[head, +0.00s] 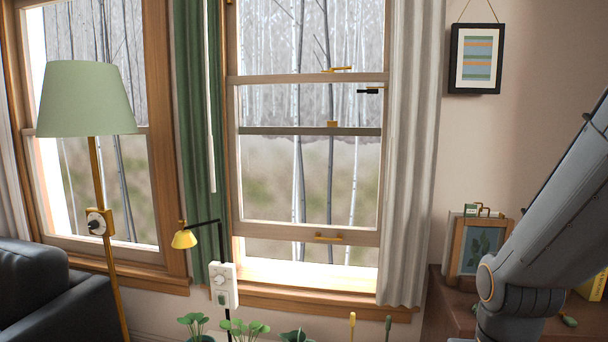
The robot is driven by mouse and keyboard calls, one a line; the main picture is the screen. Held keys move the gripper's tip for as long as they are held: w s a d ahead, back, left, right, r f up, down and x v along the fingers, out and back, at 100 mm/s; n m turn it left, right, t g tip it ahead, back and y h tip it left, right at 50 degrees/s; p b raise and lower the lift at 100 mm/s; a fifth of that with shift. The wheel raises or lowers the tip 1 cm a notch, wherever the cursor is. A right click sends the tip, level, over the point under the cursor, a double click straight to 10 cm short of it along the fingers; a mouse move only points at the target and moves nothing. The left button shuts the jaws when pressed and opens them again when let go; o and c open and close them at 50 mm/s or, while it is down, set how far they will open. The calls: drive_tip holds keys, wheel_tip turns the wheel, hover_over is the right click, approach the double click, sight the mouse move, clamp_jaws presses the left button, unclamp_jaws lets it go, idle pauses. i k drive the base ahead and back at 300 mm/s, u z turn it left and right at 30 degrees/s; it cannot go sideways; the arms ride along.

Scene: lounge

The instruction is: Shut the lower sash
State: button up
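The window stands in the middle of the head view. Its lower sash (306,235) is partly raised, with an open gap between its bottom rail and the wooden sill (300,291). A brass handle (328,237) sits on the bottom rail. What looks like the sash's top rail (280,79) carries a brass latch (337,69). Another crossbar (280,131) with a small brass piece (333,124) shows lower down. A small black fitting (370,91) sits at the right jamb. My gripper is out of view; only part of my arm shows at the right.
A yellow lamp (185,239), white control box (223,286) and several plants (244,328) stand before the window. Green (196,150) and pale (416,150) curtains flank it. A green-shaded floor lamp (86,100) and dark sofa (55,300) are left; a cabinet (450,318) is right.

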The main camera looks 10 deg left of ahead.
sight(286, 231)
drive_tip(key=u, duration=0.55)
drive_tip(key=i, duration=1.15)
drive_tip(key=z, duration=0.65)
